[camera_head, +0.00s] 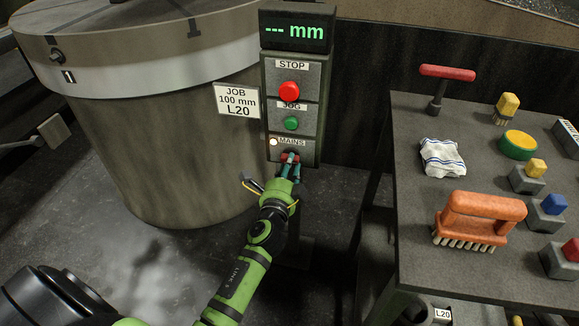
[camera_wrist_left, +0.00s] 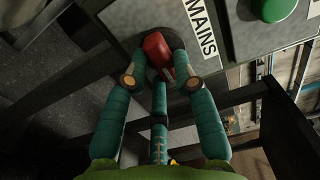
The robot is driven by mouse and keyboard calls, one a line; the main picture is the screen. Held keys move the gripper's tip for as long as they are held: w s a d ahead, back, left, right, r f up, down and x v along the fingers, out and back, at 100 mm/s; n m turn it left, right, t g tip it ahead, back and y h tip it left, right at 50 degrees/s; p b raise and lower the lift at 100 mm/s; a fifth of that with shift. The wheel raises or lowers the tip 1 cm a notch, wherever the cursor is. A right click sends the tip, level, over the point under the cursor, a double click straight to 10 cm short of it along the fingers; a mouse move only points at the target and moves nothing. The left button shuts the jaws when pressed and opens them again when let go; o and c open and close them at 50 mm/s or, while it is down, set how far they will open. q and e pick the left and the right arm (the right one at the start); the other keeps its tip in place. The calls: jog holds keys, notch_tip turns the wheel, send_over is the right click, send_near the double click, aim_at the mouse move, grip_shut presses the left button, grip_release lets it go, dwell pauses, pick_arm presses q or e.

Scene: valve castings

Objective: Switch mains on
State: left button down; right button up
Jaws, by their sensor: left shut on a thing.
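The grey control box (camera_head: 309,120) stands in the middle of the head view, with a red STOP button (camera_head: 289,92), a green JOG button (camera_head: 291,123) and a MAINS label. A small lamp (camera_head: 273,142) beside the label glows warm white. The red mains switch (camera_wrist_left: 158,50) sits on a dark round base below the label; it also shows in the head view (camera_head: 290,156), partly hidden by fingers. My left gripper (camera_wrist_left: 162,78) is shut on the switch, its teal fingers on either side of it. My right gripper is in neither view.
A display (camera_head: 294,31) above the box reads "--- mm". A large round drum (camera_head: 165,130) stands left, with a JOB 100 mm L20 sign (camera_head: 237,101). The right table (camera_head: 425,275) holds an orange brush (camera_head: 480,218), a cloth (camera_head: 442,157), a red-handled tool (camera_head: 447,73) and coloured blocks.

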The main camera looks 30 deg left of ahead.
pick_arm(q)
jog(key=c, duration=1)
grip_release()
jog(key=v, duration=1.2)
